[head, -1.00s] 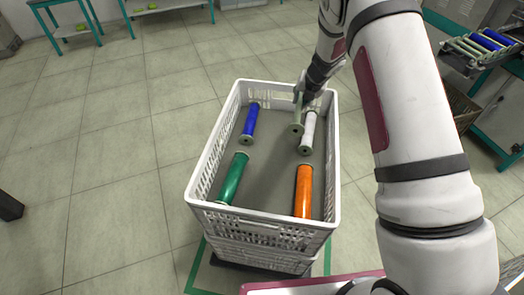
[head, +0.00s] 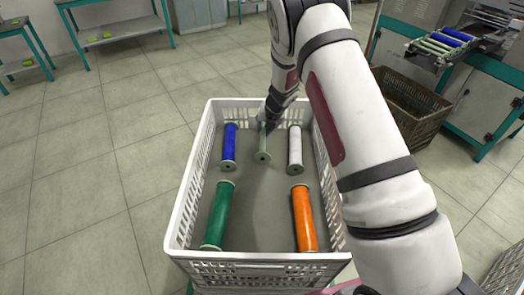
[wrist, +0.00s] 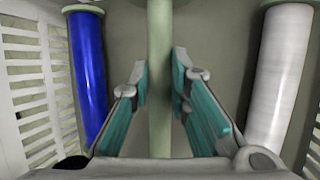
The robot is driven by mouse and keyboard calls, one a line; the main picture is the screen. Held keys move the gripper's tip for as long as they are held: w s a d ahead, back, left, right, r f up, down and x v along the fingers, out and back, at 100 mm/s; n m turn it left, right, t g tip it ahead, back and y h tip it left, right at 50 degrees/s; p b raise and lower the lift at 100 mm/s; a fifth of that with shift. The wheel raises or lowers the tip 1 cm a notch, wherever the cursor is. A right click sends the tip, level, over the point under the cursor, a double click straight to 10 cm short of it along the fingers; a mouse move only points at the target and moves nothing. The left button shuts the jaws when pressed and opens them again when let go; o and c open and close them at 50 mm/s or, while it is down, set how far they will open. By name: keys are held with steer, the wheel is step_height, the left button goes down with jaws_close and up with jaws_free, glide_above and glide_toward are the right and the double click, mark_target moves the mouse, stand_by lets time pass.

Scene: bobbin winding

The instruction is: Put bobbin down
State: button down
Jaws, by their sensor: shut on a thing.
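My gripper (head: 270,122) reaches down into the white crate (head: 181,200) and is shut on a bare pale-green bobbin (head: 263,149). In the wrist view, my teal-padded fingers (wrist: 160,75) stand on either side of the bobbin's thin shaft (wrist: 160,125). The bobbin is in the far half of the crate, between a blue bobbin (head: 229,146) and a white bobbin (head: 295,148), apart from both. Its near flange appears close to the grey crate floor; I cannot tell if it touches. Its far end is partly hidden by my gripper.
A green bobbin (head: 218,214) and an orange bobbin (head: 304,217) lie in the crate's near half, with bare floor between them. A brown crate (head: 413,103) and a machine with bobbins on a rack (head: 440,45) stand at right.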

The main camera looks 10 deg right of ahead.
mark_target(264, 138)
steer(key=shift+f+b, duration=0.6)
steer(key=shift+f, duration=2.25)
steer(key=c, duration=1.5)
jaws_free()
steer(key=shift+s+r, duration=0.1)
steer(key=shift+r, duration=0.25)
steer(key=p+v, duration=0.2)
steer(key=v, duration=0.9)
steer(key=shift+s+r+p, duration=0.15)
steer(key=shift+r+p, duration=0.2)
